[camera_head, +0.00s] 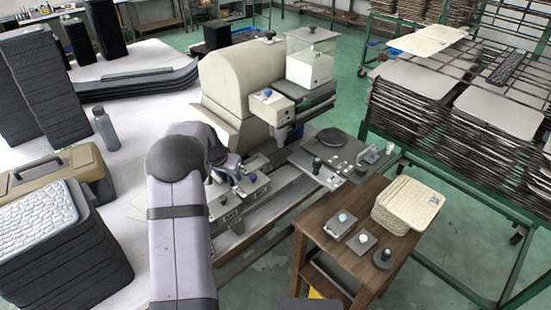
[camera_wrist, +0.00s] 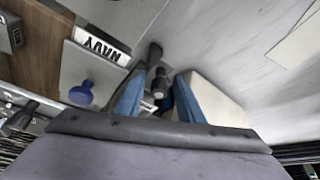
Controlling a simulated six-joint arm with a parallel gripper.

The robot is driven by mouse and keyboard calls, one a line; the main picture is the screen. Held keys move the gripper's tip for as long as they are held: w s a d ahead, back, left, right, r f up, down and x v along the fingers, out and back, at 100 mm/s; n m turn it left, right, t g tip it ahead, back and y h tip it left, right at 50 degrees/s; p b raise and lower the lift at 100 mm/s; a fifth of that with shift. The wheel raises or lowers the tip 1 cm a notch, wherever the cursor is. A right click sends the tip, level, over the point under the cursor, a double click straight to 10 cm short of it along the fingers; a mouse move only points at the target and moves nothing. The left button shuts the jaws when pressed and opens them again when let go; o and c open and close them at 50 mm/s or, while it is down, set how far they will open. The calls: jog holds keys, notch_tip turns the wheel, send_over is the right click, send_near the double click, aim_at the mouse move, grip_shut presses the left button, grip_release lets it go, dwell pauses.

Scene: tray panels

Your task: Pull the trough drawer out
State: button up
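In the wrist view, my gripper (camera_wrist: 160,80) has two blue fingers, spread apart. A dark handle with a round end (camera_wrist: 159,88) stands between them; I see a gap beside it and cannot tell whether either finger touches it. I cannot tell for sure that this handle belongs to the trough drawer. In the head view, my arm hides most of my gripper, low at the left front of the beige machine (camera_head: 235,85), near small grey units with blue knobs (camera_head: 250,180).
A wooden cart (camera_head: 318,228) with small knobbed plates and a stack of pale pads (camera_head: 408,205) stands at the right front. A grey bottle (camera_head: 106,128), a tan case (camera_head: 60,175) and dark stacks stand on the white table at left. Green racks (camera_head: 450,130) stand at right.

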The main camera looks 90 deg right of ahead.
jog(key=shift+r+p, duration=2.15)
jog(key=shift+r, duration=1.35)
